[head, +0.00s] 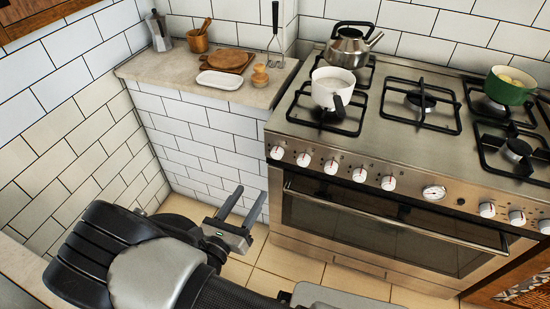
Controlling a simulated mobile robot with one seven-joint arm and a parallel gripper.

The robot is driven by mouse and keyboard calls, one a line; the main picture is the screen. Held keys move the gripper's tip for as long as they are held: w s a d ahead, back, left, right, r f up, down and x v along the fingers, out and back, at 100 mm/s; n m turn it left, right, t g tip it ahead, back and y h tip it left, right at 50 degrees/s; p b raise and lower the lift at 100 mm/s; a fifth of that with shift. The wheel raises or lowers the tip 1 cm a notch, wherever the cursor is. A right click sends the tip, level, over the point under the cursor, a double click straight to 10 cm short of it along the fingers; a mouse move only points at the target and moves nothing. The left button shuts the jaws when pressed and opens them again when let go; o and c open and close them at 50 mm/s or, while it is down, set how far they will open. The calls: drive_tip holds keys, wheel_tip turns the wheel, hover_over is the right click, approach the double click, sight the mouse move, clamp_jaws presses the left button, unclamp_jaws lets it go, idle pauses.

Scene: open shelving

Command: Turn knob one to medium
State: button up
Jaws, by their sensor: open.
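The stove (390,190) stands at the right with a row of white knobs with red marks along its front panel. The leftmost knob (277,153) is near the panel's left end; which knob counts as knob one is not labelled legibly. Its neighbours are a second knob (303,159) and a third knob (331,166). The exact angle of each knob is too small to read. My gripper (251,192) is open and empty, below and slightly left of the leftmost knob in the picture, apart from it, in front of the white-tiled counter side.
A white pot (332,84), a steel kettle (350,46) and a green pot (508,88) stand on the hob. The oven handle (390,219) sticks out below the knobs. The counter (190,74) holds a board, dish and moka pot. Some tiled floor (280,262) is clear.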

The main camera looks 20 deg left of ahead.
sight(275, 156)
drive_tip(key=w, duration=0.5)
drive_tip(key=w+d+b, duration=0.1)
drive_tip(key=w, duration=0.4)
drive_tip(key=w+d, duration=0.1)
drive_tip(key=w, duration=0.4)
drive_tip(key=shift+w+d+b, duration=0.2)
drive_tip(key=shift+w+b, duration=0.1)
drive_tip(key=shift+w, duration=0.1)
drive_tip(key=c, duration=1.1)
